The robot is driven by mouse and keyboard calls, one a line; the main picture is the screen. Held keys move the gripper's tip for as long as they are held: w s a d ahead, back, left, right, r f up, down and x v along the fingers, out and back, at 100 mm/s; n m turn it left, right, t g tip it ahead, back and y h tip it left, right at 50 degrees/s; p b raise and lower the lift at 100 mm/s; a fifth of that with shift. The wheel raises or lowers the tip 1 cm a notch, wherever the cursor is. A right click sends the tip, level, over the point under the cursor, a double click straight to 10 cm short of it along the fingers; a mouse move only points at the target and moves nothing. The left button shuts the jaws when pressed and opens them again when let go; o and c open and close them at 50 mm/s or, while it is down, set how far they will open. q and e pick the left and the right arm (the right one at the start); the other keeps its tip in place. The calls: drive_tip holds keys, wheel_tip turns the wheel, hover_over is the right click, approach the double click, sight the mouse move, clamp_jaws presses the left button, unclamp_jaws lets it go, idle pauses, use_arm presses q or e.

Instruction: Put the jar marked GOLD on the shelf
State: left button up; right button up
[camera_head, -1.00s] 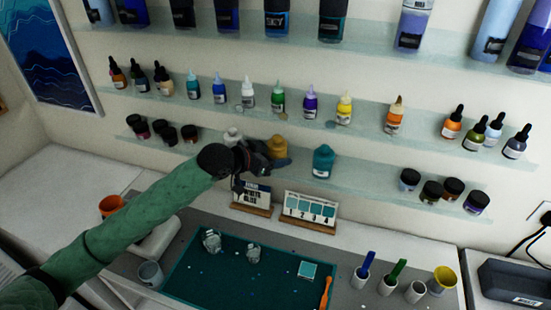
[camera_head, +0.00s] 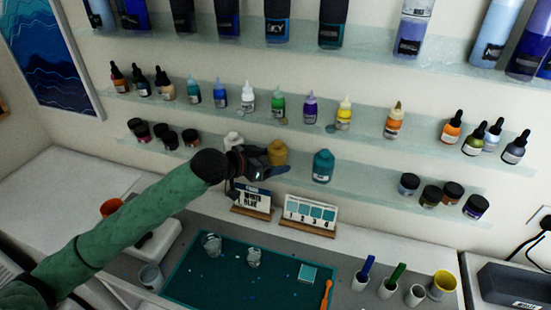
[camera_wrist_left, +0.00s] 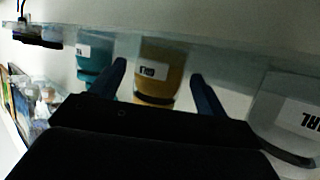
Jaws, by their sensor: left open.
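The gold jar (camera_head: 277,153) stands upright on the lowest glass shelf (camera_head: 365,178), between a white jar (camera_head: 232,139) and a teal jar (camera_head: 323,166). My left gripper (camera_head: 266,171) is at the front of the gold jar and hides its lower part. In the left wrist view, which looks upside down, the gold jar (camera_wrist_left: 162,72) shows between the two spread fingers (camera_wrist_left: 160,90), with a gap on each side. Its label is small and blurred. The teal jar (camera_wrist_left: 94,55) and the white jar (camera_wrist_left: 290,115), its label ending in "ARL", flank it. My right gripper is out of view.
Small dark-lidded jars (camera_head: 430,195) stand at the shelf's right end. Below are a card stand (camera_head: 309,212), a teal mat (camera_head: 225,290) with two clear cups, and several cups with sticks at the right.

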use_arm(q)
drive_tip(key=p+v, duration=0.3)
drive_tip(key=v, duration=0.7)
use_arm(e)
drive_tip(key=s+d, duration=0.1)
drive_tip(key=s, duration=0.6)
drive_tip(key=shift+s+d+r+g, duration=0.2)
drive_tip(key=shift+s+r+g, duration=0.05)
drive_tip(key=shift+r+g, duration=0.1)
use_arm(q)
drive_tip(key=shift+s, duration=0.1)
